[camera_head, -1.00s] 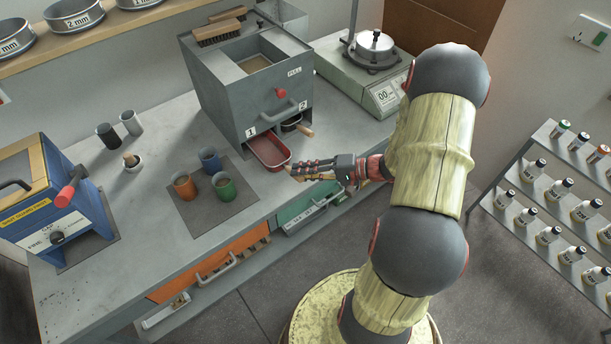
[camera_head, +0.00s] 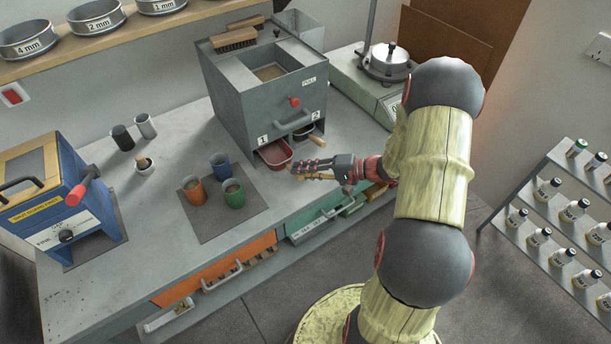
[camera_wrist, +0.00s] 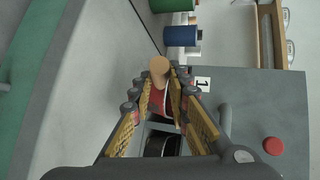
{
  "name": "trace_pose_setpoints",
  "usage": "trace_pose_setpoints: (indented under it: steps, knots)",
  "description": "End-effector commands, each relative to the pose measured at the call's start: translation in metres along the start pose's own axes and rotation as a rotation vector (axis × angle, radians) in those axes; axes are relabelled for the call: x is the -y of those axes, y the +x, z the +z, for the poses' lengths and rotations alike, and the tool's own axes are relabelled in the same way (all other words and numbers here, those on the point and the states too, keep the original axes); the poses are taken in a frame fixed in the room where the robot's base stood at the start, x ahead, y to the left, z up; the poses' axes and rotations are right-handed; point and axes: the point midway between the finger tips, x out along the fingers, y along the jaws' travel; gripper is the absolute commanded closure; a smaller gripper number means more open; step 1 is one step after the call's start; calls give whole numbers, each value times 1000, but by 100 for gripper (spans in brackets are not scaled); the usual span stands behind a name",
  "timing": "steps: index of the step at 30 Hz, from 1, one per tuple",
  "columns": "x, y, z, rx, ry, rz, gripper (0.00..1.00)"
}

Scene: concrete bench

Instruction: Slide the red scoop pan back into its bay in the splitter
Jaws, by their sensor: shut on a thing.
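The red scoop pan (camera_head: 275,154) sits in bay 1 of the grey splitter (camera_head: 238,107), its front part sticking out of the left opening. My gripper (camera_head: 300,170) is at the pan's front end, to the right of and just in front of the bay. In the wrist view, my gripper (camera_wrist: 166,88) is shut on the pan's wooden handle (camera_wrist: 158,66), whose round end shows between the fingers. A piece of the red pan (camera_wrist: 157,97) shows behind it. The fingers hide most of the pan there. The pan's rear is hidden inside the bay.
Bay 2 beside it holds a dark pan with a wooden handle (camera_head: 317,140). Orange (camera_head: 193,191), blue (camera_head: 220,164) and green (camera_head: 233,194) cups stand on a dark mat (camera_head: 210,228) to the left. A scale (camera_head: 362,88) stands right of the splitter. Open drawers lie below the bench edge.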

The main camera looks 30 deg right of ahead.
Motion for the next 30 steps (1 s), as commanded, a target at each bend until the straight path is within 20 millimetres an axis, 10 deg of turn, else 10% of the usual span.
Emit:
trace_pose_setpoints:
  steps: [30]
  knots:
    - [10, 40, -37, 0, -2, 0, 100]
